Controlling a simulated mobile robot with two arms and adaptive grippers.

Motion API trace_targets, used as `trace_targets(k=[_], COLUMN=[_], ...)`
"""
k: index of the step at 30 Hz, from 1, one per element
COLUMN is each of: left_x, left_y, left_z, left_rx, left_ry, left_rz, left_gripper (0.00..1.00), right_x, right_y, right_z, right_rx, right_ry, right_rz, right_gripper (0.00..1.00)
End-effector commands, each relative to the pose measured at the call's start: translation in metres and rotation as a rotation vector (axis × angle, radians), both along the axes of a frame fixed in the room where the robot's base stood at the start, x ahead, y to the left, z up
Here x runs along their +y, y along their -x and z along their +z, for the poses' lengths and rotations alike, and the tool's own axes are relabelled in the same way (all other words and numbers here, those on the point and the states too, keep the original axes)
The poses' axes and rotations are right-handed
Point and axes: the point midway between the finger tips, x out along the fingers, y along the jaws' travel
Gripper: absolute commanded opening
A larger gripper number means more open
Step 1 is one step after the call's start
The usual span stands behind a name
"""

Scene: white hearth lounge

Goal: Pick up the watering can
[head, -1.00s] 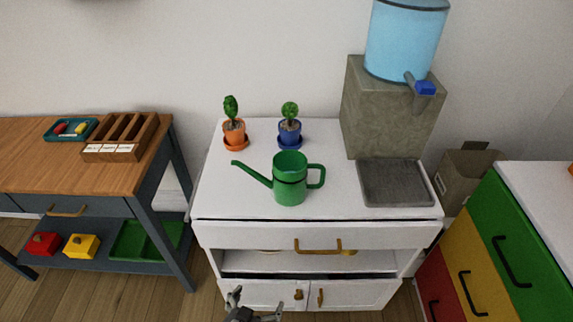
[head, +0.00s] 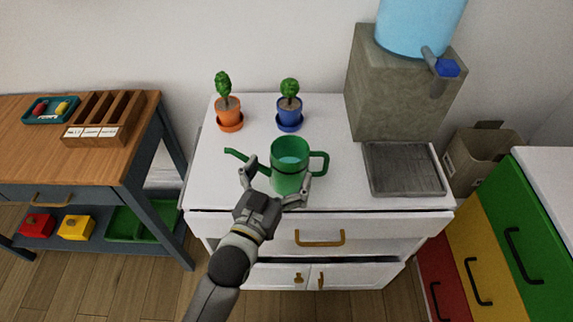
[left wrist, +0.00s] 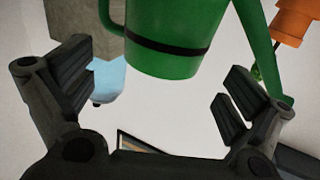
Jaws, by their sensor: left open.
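The green watering can (head: 290,163) stands upright on the white cabinet top, its spout to the left and its handle to the right. My left gripper (head: 277,188) is at the near side of the can, its fingers spread open on either side of the body. In the left wrist view the can (left wrist: 175,42) shows at the top, between and beyond the open fingers of my left gripper (left wrist: 155,95); the fingers look apart from its body. My right gripper is not in view.
An orange potted plant (head: 229,112) and a blue potted plant (head: 290,112) stand behind the can. A stone water dispenser (head: 400,85) with a grey tray (head: 403,169) is at the right. The cabinet top (head: 335,140) between can and tray is bare.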

Motion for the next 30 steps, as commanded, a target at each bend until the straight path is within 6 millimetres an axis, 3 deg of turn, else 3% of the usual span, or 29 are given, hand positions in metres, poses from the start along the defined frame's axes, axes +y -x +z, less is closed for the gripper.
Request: trace_targets(k=[8,16,26,30], left_x=[-0.006,-0.017,-0.02,-0.02], left_y=[-0.019,-0.052,-0.059,-0.059], left_z=[0.004,0.008,0.007,0.007], left_rx=[-0.001,0.0,0.001,0.001], left_ry=[0.0,0.0,0.0,0.0], left_rz=[0.0,0.0,0.0,0.0], left_gripper=[1.0,1.0,1.0,0.86], right_x=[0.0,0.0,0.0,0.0], right_y=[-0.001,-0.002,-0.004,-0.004], right_z=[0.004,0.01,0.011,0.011], right_rx=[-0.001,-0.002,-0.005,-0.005], right_ry=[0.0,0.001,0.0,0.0], right_rz=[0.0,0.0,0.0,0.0], right_gripper=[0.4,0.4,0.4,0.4])
